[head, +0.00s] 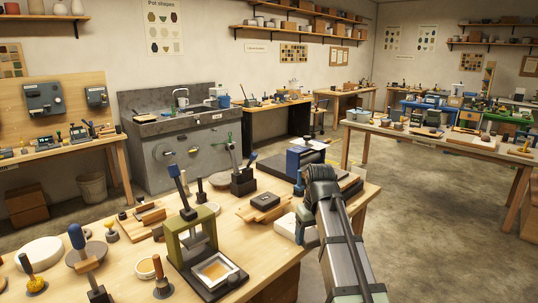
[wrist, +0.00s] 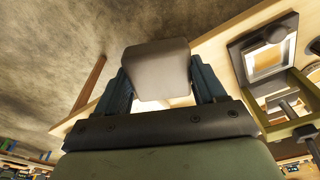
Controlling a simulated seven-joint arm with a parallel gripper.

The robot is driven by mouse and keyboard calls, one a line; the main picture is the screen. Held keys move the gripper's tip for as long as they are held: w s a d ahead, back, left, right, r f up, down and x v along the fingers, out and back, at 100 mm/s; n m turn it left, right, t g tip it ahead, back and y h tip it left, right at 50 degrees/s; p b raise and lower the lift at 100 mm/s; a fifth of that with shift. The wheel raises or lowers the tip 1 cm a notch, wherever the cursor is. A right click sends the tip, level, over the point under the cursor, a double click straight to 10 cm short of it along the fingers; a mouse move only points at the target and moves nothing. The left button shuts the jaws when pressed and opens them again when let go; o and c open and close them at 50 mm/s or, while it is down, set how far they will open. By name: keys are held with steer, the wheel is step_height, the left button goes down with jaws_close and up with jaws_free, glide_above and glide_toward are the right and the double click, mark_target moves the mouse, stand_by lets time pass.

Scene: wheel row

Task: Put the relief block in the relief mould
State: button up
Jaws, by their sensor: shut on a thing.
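My gripper (wrist: 160,82) is shut on a smooth grey block (wrist: 156,62), which sits between its two dark blue fingers in the wrist view. The block looks like the relief block; any relief on it is not visible. A dark square frame with a tan inside (head: 215,270), which may be the relief mould, lies at the green press's foot. It also shows in the wrist view (wrist: 240,52), apart from the held block.
The green press (head: 186,238) stands just behind the frame, with a blue-handled lever. A dark block (head: 265,201) lies on a wooden board. Hand tools crowd the table's left (head: 90,265). Bare tabletop shows right of the frame.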

steer(key=shift+m, duration=0.4)
steer(key=shift+d+r, duration=0.15)
steer(key=shift+d, duration=2.15)
